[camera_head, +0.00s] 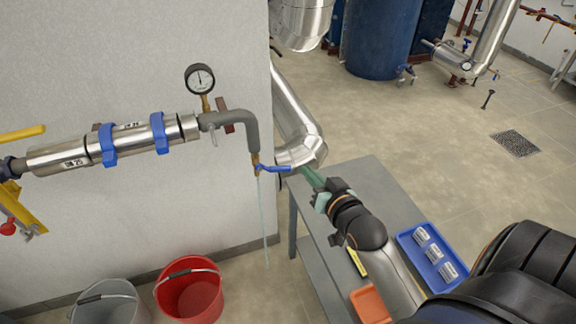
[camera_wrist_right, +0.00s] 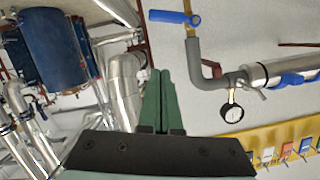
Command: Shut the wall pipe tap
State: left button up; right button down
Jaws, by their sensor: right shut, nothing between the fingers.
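The wall pipe tap (camera_head: 257,163) is a brass fitting at the lower end of the grey bent pipe (camera_head: 247,125). Its blue lever (camera_head: 275,168) points sideways to the right, across the pipe. A thin stream of water (camera_head: 263,215) runs down from the tap. In the right wrist view the lever (camera_wrist_right: 170,17) shows at the top, above the fingertips. My right gripper (camera_head: 308,172) has green fingers that are shut and empty. In the head view its tips lie just right of the lever's end; the wrist view (camera_wrist_right: 158,74) shows a gap between them. My left gripper is not in view.
A pressure gauge (camera_head: 200,79) stands above the pipe. A red bucket (camera_head: 190,290) and a grey bucket (camera_head: 108,303) stand on the floor at lower left. A grey table (camera_head: 375,185) lies beneath my right arm, with a blue tray (camera_head: 407,240) on it.

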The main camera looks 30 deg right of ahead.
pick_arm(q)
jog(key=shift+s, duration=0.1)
pick_arm(e)
jog(key=shift+w, duration=0.1)
jog(key=b, duration=0.1)
send_over(288, 167)
jog(key=s, duration=0.3)
notch_tip(288, 167, down, 2)
jog(key=f, duration=0.2)
jog(key=w+a+f+b, duration=0.1)
jog(key=f, duration=0.1)
jog(key=shift+w+a+f, duration=0.1)
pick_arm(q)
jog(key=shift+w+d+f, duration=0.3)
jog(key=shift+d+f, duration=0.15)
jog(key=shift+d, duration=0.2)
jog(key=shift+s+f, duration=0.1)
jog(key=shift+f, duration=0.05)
